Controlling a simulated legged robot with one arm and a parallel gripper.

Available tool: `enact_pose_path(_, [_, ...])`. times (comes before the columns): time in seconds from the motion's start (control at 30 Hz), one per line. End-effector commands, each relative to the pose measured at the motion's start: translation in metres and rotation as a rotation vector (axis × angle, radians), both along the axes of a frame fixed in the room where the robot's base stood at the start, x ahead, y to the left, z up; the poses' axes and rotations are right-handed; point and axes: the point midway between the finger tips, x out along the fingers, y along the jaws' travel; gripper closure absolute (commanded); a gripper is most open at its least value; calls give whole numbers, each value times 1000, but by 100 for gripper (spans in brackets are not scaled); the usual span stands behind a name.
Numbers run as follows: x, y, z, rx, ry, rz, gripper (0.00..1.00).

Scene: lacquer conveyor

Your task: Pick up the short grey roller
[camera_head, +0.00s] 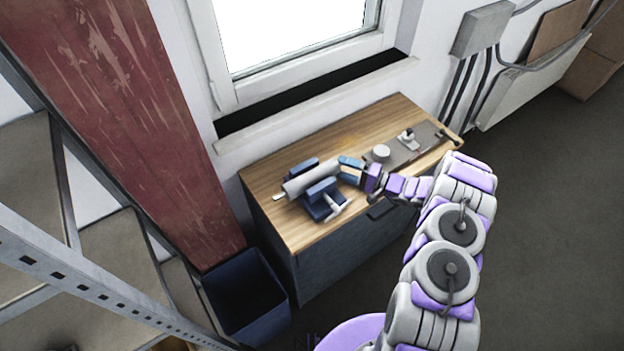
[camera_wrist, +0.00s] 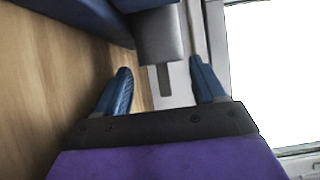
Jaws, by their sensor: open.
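The short grey roller (camera_head: 312,178) lies across a blue stand (camera_head: 322,201) on the wooden bench top (camera_head: 290,228), with a thin shaft out of its left end. My gripper (camera_head: 351,168) is open just off the roller's right end. In the wrist view the roller's grey body (camera_wrist: 158,38) is ahead, between the lines of the two blue fingers of my gripper (camera_wrist: 160,80). A narrow darker grey piece shows below its end. No contact is visible. Part of the blue stand (camera_wrist: 85,18) covers the upper left.
A white round piece (camera_head: 381,152) and a small device on a grey plate (camera_head: 402,157) lie right of the gripper. The window sill (camera_head: 315,103) runs behind the bench. A dark bin (camera_head: 246,295) stands at lower left. The bench's front left corner is clear.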

Motion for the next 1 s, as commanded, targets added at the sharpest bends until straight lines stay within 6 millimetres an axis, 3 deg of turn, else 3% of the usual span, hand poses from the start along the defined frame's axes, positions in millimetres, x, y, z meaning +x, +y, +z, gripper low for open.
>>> enact_pose_path(0.2, [13, 26, 1, 0, -1, 4, 30])
enact_pose_path(0.5, [15, 29, 2, 1, 0, 1, 30])
enact_pose_path(1.0, [16, 29, 0, 0, 1, 1, 77])
